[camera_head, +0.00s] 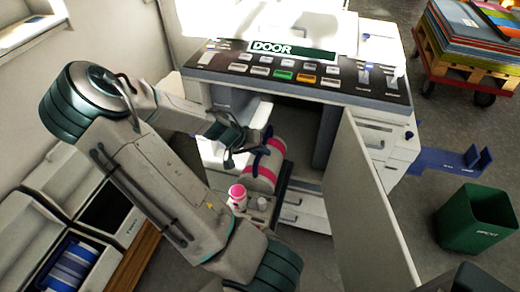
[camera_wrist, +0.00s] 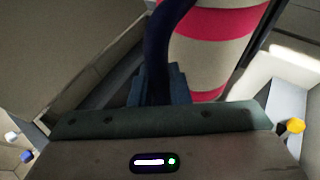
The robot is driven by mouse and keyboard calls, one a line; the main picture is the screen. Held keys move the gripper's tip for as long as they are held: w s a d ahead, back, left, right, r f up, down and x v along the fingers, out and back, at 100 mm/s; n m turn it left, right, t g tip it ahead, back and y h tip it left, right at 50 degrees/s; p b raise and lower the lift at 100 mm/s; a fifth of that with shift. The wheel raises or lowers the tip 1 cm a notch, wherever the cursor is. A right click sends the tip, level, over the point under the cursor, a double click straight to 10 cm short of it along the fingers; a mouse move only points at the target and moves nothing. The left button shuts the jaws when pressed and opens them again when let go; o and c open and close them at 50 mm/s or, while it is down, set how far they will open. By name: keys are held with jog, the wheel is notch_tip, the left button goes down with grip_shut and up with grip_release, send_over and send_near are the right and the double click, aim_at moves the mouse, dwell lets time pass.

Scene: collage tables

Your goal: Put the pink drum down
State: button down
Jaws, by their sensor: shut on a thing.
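The pink drum (camera_head: 266,172), a pale cylinder with pink bands, is at the open front bay of the copier (camera_head: 300,110).
The open copier door (camera_head: 362,200) stands on the right of the bay. A green bin (camera_head: 475,220) and a loaded pallet cart (camera_head: 465,60) are at right.

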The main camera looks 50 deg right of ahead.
aim_at(263, 161)
jog(key=shift+f, duration=2)
jog(key=shift+b, duration=0.3)
jog(key=c, duration=1.4)
grip_release()
jog(key=shift+f, duration=0.1)
jog(key=shift+o, duration=0.2)
jog(key=p+v, duration=0.2)
jog(key=v, duration=1)
jog(key=s+a+r+n+t+y, duration=0.1)
jog(key=a+r+n+y, duration=0.15)
jog(key=a, duration=0.45)
jog(key=s+a+r+n+t+y, duration=0.1)
jog(key=a+n+y, duration=0.1)
jog(key=a+y, duration=0.3)
jog(key=s+a+r+n+t, duration=0.4)
jog(key=s+a+r+n, duration=0.2)
jog(key=a+r, duration=0.5)
jog(key=shift+s+r+n, duration=0.3)
jog(key=shift+s+n, duration=0.05)
jog(key=shift+s, duration=0.25)
